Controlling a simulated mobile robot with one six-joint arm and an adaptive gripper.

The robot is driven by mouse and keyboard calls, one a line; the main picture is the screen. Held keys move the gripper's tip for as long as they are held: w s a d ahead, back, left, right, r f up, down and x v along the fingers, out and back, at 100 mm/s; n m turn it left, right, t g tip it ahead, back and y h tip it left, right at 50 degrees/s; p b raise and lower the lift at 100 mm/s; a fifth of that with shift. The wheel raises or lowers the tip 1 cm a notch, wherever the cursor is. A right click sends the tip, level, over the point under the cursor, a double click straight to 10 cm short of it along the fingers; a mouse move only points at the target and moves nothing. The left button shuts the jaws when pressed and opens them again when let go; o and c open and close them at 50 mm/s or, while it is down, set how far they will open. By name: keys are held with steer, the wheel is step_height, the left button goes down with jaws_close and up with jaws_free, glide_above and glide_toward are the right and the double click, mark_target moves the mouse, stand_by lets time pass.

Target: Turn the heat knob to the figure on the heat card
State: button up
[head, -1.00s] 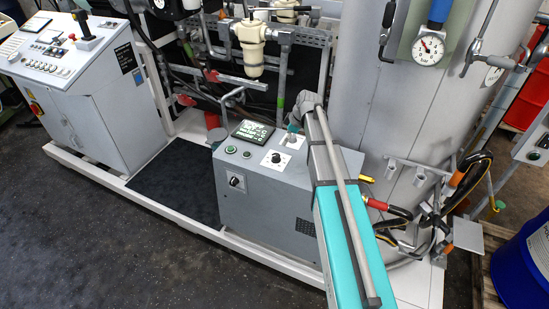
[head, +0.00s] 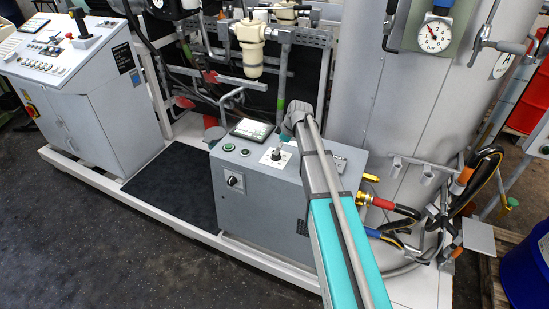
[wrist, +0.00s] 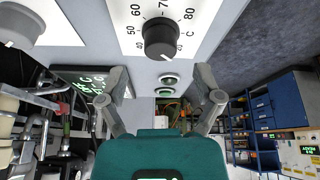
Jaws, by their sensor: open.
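A dark round knob (wrist: 160,38) sits on a white dial plate with printed figures, among them 50, 60, 70 and 80, and a C. I cannot read its setting for sure. In the head view a knob on a white plate (head: 276,155) stands on top of the grey cabinet (head: 258,205). My gripper (wrist: 162,82) is open and empty, its fingers apart, with the figured knob ahead of it at the top of the wrist view. I cannot make out the heat card.
A second knob (wrist: 20,25) is on the panel at the wrist view's top left. A tilted display (head: 252,130) and buttons (head: 229,147) share the cabinet top. The tank (head: 385,120) and hoses stand close on the right. Dark floor lies open at the front left.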

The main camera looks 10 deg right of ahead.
steer(key=shift+b+x, duration=1.7)
steer(key=shift+x, duration=0.45)
steer(key=c, duration=1.1)
steer(key=shift+a, duration=0.15)
steer(key=shift+c, duration=0.3)
